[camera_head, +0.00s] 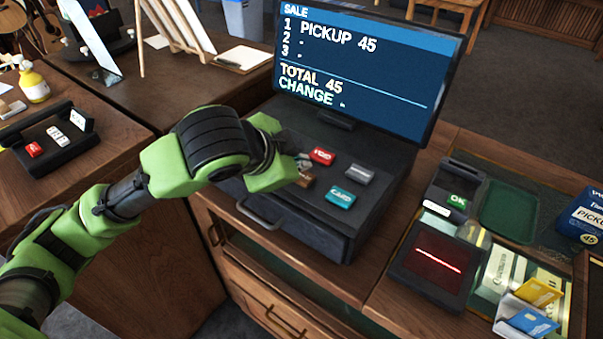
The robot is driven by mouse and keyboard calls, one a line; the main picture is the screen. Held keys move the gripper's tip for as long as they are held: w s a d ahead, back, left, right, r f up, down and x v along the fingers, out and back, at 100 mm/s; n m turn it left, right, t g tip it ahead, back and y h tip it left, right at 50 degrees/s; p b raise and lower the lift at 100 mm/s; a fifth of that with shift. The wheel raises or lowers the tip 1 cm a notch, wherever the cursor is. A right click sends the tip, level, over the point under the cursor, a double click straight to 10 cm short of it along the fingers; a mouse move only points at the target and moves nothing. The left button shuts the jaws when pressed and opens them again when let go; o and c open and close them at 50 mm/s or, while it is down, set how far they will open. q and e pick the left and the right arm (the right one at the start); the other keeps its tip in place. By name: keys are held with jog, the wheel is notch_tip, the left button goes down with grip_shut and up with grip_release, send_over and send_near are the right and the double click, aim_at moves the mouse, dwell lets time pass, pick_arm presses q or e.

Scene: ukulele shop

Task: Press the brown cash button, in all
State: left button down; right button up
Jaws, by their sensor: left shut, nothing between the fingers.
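The brown cash button (306,181) is on the sloped top of the dark cash register (318,223), partly hidden by my left gripper. My left gripper (303,162) is shut and empty, with its fingertips over or just behind the brown button; I cannot tell whether they touch it. A red button (322,155), a grey button (360,174) and a teal card button (341,197) are close by. The screen (365,65) reads SALE, PICKUP 45, TOTAL 45, with nothing readable after CHANGE. My right gripper is not in view.
A card terminal with a green OK key (457,200), a scanner with a red line (438,262) and a green tray (509,212) are to the right. A blue pickup box (583,217) is at the right edge. A black tray (85,147) is on the left counter.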

pick_arm(q)
jog(key=shift+f, duration=0.15)
dwell(0.5)
jog(key=shift+f, duration=0.25)
jog(key=shift+f, duration=0.5)
dwell(0.6)
dwell(0.3)
jog(key=shift+r+p, duration=0.9)
jog(key=shift+p, duration=0.25)
jog(key=shift+r, duration=0.1)
notch_tip(320, 180, up, 5)
jog(key=p, duration=0.5)
jog(key=shift+p, duration=0.4)
